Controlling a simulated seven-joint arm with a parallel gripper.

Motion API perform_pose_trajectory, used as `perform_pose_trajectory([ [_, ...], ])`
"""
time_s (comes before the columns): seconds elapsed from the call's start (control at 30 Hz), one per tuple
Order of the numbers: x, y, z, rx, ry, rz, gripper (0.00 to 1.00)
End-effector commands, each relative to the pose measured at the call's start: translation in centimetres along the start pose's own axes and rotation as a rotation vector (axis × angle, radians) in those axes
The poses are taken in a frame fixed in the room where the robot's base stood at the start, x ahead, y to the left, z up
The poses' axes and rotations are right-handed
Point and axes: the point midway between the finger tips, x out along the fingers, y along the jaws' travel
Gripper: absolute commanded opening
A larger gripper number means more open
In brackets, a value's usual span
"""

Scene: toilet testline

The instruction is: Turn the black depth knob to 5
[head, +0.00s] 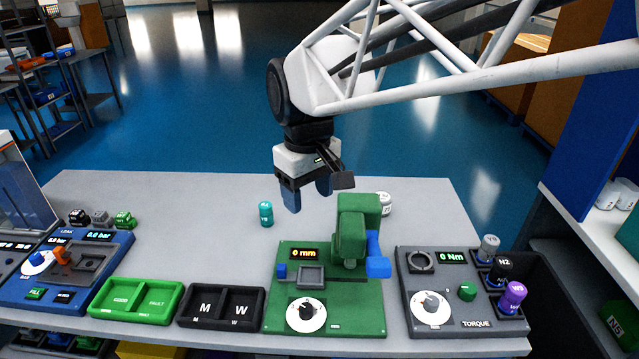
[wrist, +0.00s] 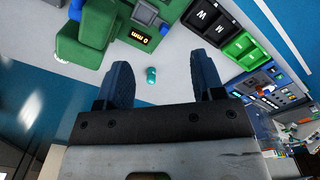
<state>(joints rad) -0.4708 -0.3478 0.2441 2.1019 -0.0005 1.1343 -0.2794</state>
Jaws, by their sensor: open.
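The black depth knob (head: 306,312) sits in the middle of a white dial (head: 318,318) on the front of the green depth station (head: 358,315). The station's display (head: 304,254) reads 0 mm, and it also shows in the wrist view (wrist: 144,38). The knob itself is not clearly seen in the wrist view. My gripper (head: 308,195) is open and empty, in the air behind and above the green station, well apart from the knob. Its two blue fingers are spread in the wrist view (wrist: 163,78).
A teal cylinder (head: 266,214) stands on the grey table behind the station. The station's green column (head: 352,230) with a blue lever (head: 377,258) rises right of the knob. The torque station (head: 455,312) is on the right; black M/W trays (head: 220,322) are on the left.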

Motion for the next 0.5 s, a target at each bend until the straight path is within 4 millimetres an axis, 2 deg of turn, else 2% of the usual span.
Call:
perform_pose_trajectory([
  [0.17,0.2,-0.9,-1.2,-0.038,-0.010,-0.003,0.62],
  [0.5,8.0,-0.8,-1.0,-0.035,-0.013,-0.004,0.62],
])
